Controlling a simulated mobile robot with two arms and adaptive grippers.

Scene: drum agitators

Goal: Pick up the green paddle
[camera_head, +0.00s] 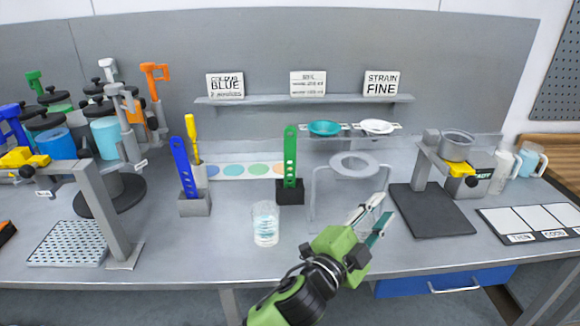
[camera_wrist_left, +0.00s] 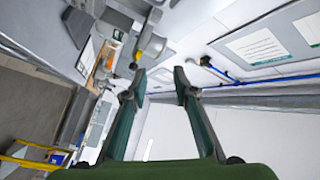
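The green paddle (camera_head: 290,155) stands upright, a tall flat strip with holes, its lower end in a black holder (camera_head: 291,194) near the middle of the bench. My left gripper (camera_head: 374,218) is over the bench's front part, to the right of the paddle and nearer the front, apart from it. Its two fingers are spread with nothing between them. The left wrist view also shows the open fingers (camera_wrist_left: 157,84), facing the room, with no paddle visible there. My right gripper is not in view.
A glass of clear liquid (camera_head: 265,224) stands in front of the black holder. A blue paddle (camera_head: 183,168) stands in a grey holder (camera_head: 195,206) to the left. A clear stand with a ring (camera_head: 355,165) is to the right, near a dark pad (camera_head: 430,212). A shelf (camera_head: 330,99) runs behind.

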